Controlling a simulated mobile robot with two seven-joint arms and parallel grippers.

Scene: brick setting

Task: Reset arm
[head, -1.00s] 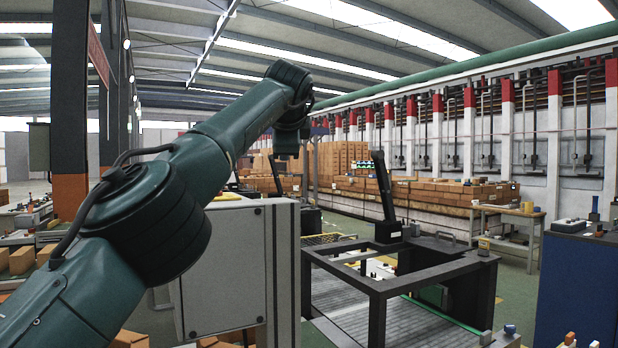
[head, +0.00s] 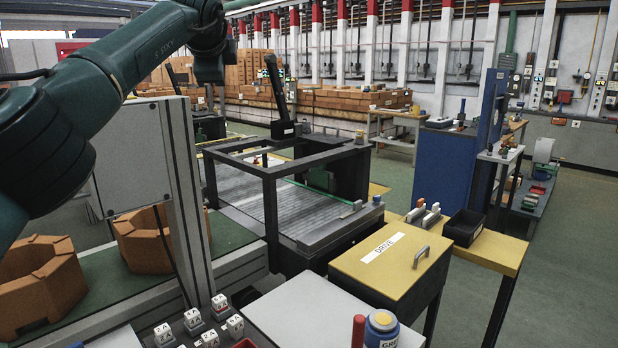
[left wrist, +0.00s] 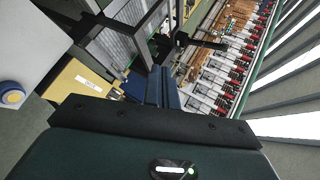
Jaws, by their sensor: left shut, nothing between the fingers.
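My left arm (head: 95,85) comes in from the left of the head view, raised, dark green, and its far links leave the top edge near the centre left. Its gripper does not show clearly there. In the left wrist view my left gripper (left wrist: 161,76) shows as two dark blue fingers close together, shut and empty, with no object touching them. My right gripper is in neither view.
Below the arm stand a grey cabinet (head: 135,160), brown hollow bricks (head: 40,285) and a conveyor with a black frame (head: 270,172). A yellow box marked DRIVE (head: 392,258), a black bin (head: 464,228) and a blue cabinet (head: 440,165) stand to the right. Green floor is free at far right.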

